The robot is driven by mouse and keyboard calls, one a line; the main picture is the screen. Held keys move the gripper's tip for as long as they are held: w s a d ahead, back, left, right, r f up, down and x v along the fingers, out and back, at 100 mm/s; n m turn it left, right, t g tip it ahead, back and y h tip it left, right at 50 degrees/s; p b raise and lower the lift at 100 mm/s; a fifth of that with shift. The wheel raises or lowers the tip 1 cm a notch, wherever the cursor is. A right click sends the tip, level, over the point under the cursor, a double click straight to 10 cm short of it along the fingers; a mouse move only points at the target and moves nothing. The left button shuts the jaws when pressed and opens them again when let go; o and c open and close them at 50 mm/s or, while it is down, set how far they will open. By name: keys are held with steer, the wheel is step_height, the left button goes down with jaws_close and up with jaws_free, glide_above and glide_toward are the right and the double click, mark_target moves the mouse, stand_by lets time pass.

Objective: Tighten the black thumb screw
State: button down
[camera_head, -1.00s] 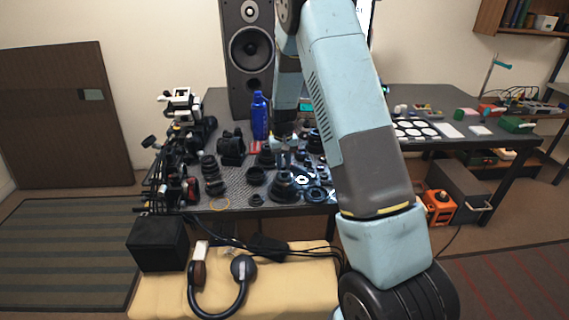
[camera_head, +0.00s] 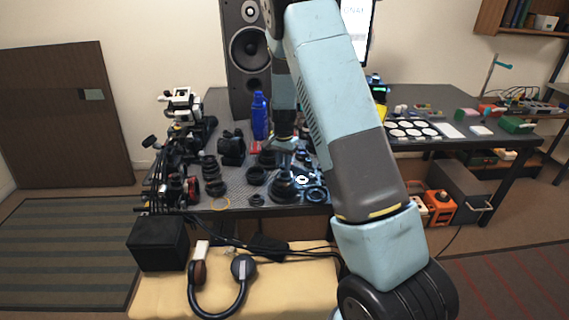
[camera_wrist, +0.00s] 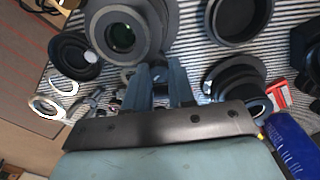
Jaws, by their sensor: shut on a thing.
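My gripper (camera_wrist: 158,76) points down over the lens parts on the work table, its two blue-grey fingers close together at the edge of a large black lens barrel (camera_wrist: 122,33). In the head view, my gripper (camera_head: 284,158) is just above the lens assembly (camera_head: 284,188) near the table's front edge. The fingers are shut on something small. I take it as the black thumb screw, but the fingertips hide it and I cannot make out its shape or how far in it sits.
Black rings and lens parts crowd the striped mat, including a ring (camera_wrist: 240,18) and a stepped part (camera_wrist: 232,78). White-rimmed rings (camera_wrist: 48,107) lie to the left. A blue bottle (camera_head: 260,116) stands behind my gripper, beside a tall speaker (camera_head: 250,52).

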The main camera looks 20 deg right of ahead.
steer(key=shift+m, duration=0.3)
stand_by(0.4)
steer(key=c, duration=0.9)
jaws_free()
steer(key=shift+c, duration=0.2)
step_height(320, 180, up, 14)
steer(key=shift+f, duration=0.15)
